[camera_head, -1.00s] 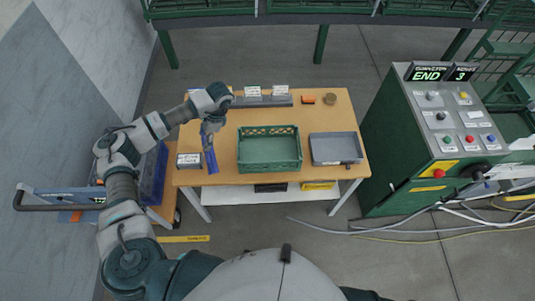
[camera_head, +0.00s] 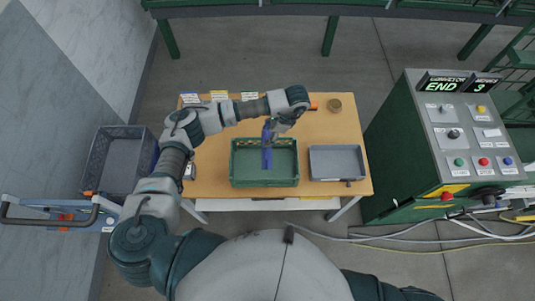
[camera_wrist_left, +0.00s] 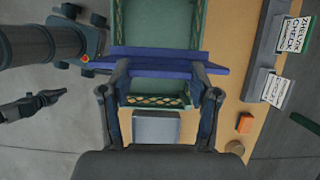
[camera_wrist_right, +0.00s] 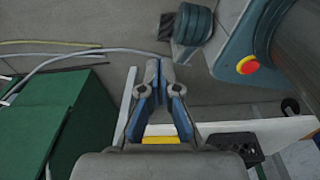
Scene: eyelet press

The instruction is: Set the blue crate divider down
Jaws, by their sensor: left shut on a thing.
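The blue crate divider (camera_head: 267,150) is in my left gripper (camera_head: 272,130). It shows as a long blue strip upright over the middle of the green crate (camera_head: 240,182), lined up front to back. In the left wrist view the divider (camera_wrist_left: 165,62) spans across between the fingers of the left gripper (camera_wrist_left: 160,75), with the crate (camera_wrist_left: 160,98) behind it. I cannot tell whether the divider touches the crate floor. My right gripper (camera_wrist_right: 160,75) shows only in the right wrist view; its fingertips meet, with nothing between them.
The crate stands on a wooden table (camera_head: 212,165). A grey tray (camera_head: 337,178) stands right of it. An orange block (camera_wrist_left: 244,123) and a round brown object (camera_head: 334,105) lie at the back. A grey bin (camera_head: 115,165) is left; a green control cabinet (camera_head: 400,150) is right.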

